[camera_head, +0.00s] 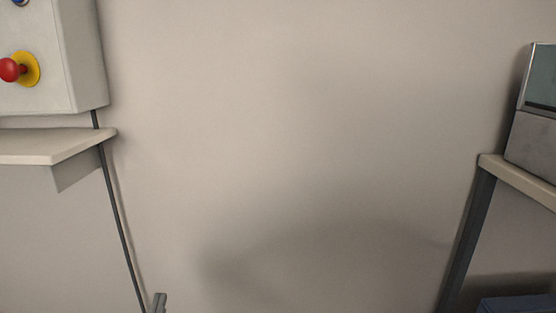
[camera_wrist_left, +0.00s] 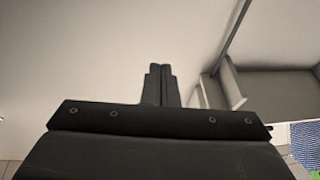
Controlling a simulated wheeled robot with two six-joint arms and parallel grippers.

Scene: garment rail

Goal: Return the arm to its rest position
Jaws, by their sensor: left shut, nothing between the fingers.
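My left gripper (camera_head: 159,302) shows only as a small grey tip at the bottom edge of the head view, left of the middle, in front of the bare wall. In the left wrist view the same gripper (camera_wrist_left: 160,68) has its two dark fingers together with nothing between them. It touches nothing that I can see. My right gripper is in neither view.
A grey box with a red knob on a yellow disc (camera_head: 26,70) stands above a pale shelf (camera_head: 50,146) at the left. A table (camera_head: 515,180) with a grey device (camera_head: 533,140) stands at the right. Bare wall (camera_head: 290,130) fills the middle.

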